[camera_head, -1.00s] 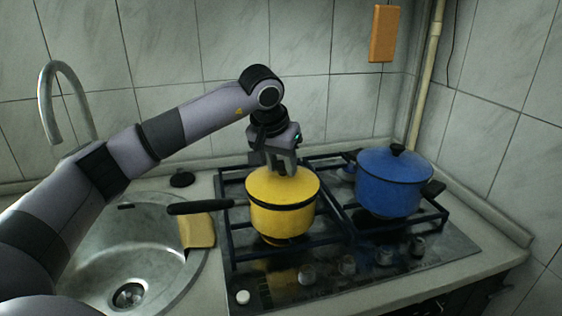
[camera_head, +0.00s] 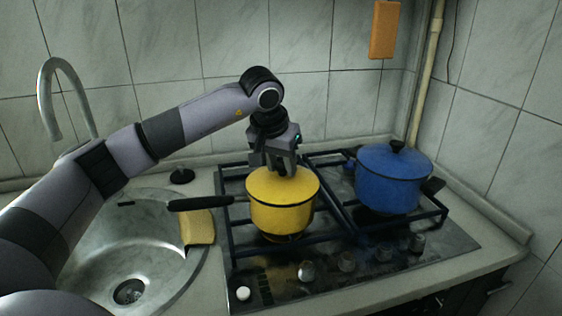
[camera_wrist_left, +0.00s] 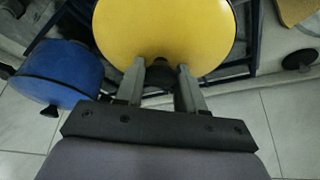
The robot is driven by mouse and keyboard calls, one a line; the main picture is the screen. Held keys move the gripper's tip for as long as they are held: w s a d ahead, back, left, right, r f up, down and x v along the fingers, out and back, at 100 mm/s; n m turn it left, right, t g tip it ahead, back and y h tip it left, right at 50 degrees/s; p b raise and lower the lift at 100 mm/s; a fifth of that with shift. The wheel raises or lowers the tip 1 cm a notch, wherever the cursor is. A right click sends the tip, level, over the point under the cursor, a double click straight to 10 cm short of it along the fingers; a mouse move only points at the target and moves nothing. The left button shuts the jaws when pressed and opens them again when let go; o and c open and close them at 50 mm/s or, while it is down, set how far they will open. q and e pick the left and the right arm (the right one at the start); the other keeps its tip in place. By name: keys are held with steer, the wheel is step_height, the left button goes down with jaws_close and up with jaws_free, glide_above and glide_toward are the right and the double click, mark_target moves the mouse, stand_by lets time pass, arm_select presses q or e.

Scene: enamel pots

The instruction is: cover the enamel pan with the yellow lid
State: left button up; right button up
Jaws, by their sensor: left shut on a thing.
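The yellow lid (camera_head: 297,188) sits level over the mouth of the yellow enamel pan (camera_head: 282,219), with a thin dark line between them. I cannot tell whether the rim touches all round. The pan stands on the left burner of the hob, its black handle (camera_head: 198,204) pointing left. My left gripper (camera_head: 280,173) reaches down from above, shut on the lid's dark knob. In the left wrist view the lid (camera_wrist_left: 165,30) fills the upper middle, with its knob (camera_wrist_left: 160,73) between my fingers. The pan is hidden below it. My right gripper is not in view.
A blue lidded pot (camera_head: 390,182) stands on the burner to the right. A sink (camera_head: 135,255) with a tall faucet (camera_head: 48,95) is at the left. A yellow sponge-like block (camera_head: 198,228) lies under the pan handle. An orange board (camera_head: 384,30) hangs on the wall.

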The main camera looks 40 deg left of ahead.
arm_select(q)
steer(key=o, duration=1.1)
steer(key=v, duration=0.7)
steer(key=shift+r+b, duration=0.1)
steer(key=shift+b, duration=0.25)
